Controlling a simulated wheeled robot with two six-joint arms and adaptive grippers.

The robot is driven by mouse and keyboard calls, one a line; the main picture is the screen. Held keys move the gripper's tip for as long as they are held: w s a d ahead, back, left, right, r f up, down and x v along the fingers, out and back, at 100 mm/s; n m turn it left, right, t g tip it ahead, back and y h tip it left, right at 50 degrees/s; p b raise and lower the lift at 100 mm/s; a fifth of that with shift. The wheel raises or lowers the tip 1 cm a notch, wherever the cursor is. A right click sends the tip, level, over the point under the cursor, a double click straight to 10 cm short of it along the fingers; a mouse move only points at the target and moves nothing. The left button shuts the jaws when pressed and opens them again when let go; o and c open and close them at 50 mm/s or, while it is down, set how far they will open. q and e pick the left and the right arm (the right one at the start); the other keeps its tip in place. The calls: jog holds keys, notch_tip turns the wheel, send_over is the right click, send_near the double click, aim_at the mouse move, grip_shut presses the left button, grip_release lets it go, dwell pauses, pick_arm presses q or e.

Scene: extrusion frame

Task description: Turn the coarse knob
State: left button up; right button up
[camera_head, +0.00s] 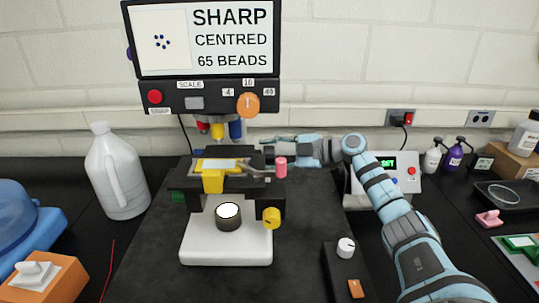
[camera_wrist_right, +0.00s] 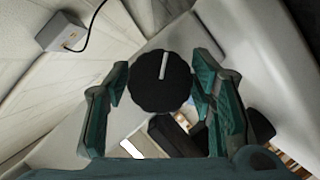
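A round black knob (camera_wrist_right: 160,82) with a white line on its face is in the right wrist view. I take it to be the coarse knob. My right gripper (camera_wrist_right: 158,84) is open, one finger on each side of this knob; I cannot tell whether either touches it. In the head view my right gripper (camera_head: 283,141) reaches in from the right behind the microscope's stage (camera_head: 180,183), pointing left. I cannot make out the black knob there. A yellow knob (camera_head: 271,217) sits lower on the microscope's right side. My left gripper is not in view.
The microscope's screen (camera_head: 205,40) reads SHARP, CENTRED, 65 BEADS. A pink-topped lever (camera_head: 281,167) stands close below my right gripper. A white jug (camera_head: 116,172) is at left; a control box (camera_head: 386,175) is behind my right arm. A black box with a white knob (camera_head: 346,247) stands in front.

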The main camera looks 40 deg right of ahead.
jog(key=c, duration=0.7)
jog(key=shift+f+n+t+b, duration=0.15)
jog(key=shift+n+t+b, duration=0.25)
jog(key=shift+n, duration=0.7)
jog(key=o, duration=1.2)
jog(key=shift+c, duration=0.2)
jog(key=shift+s, duration=0.1)
jog(key=v, duration=0.7)
jog(key=shift+s, duration=0.2)
